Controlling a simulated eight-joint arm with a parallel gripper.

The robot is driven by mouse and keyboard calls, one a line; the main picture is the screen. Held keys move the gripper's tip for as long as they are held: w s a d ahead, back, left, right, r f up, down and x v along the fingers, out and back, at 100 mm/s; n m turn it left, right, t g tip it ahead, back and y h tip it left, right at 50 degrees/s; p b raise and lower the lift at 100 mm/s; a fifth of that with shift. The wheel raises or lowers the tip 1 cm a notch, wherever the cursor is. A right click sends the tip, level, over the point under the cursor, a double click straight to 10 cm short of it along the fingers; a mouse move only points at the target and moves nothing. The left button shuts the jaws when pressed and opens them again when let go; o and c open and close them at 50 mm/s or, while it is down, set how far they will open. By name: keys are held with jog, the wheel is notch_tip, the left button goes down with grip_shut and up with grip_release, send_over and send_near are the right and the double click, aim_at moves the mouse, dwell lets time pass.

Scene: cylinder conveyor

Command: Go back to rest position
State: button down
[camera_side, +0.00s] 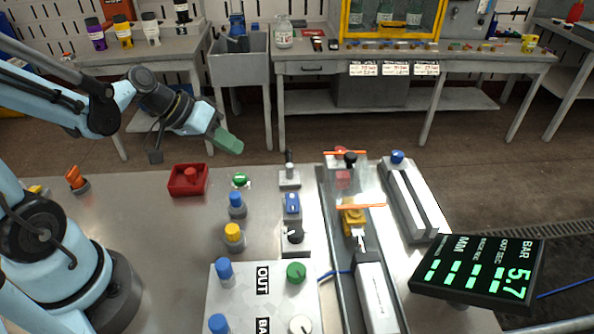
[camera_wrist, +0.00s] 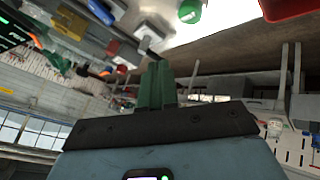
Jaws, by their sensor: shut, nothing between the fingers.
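My gripper (camera_side: 228,140) is in the air above the far edge of the metal table, in the side view. Its green fingers are together and hold nothing. In the wrist view the green fingers (camera_wrist: 157,75) also show closed, with nothing between them. A red square tray (camera_side: 203,181) with a red piece inside sits on the table below and to the left of the gripper. The conveyor (camera_side: 331,250) runs along the table to the right, with a yellow block (camera_side: 353,221) on it.
A control panel with OUT lettering (camera_side: 243,303) and several coloured knobs stands at the front. A green-digit display (camera_side: 478,272) is at the right. Blue and yellow knobbed parts (camera_side: 233,237) stand mid-table. Bare table (camera_side: 140,215) lies left of them. Workbenches (camera_side: 400,66) stand behind.

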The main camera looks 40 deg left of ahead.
jog(key=s+d+r+m+y, duration=0.2)
jog(key=s+r+y, duration=0.2)
jog(key=s, duration=0.1)
jog(key=shift+d+r, duration=0.25)
jog(key=shift+r, duration=0.1)
jog(key=shift+w, duration=0.1)
notch_tip(320, 180, up, 2)
jog(key=m+g, duration=0.7)
jog(key=m, duration=0.2)
send_over(240, 177)
jog(key=shift+r, duration=0.15)
notch_tip(240, 177, down, 14)
dwell(0.9)
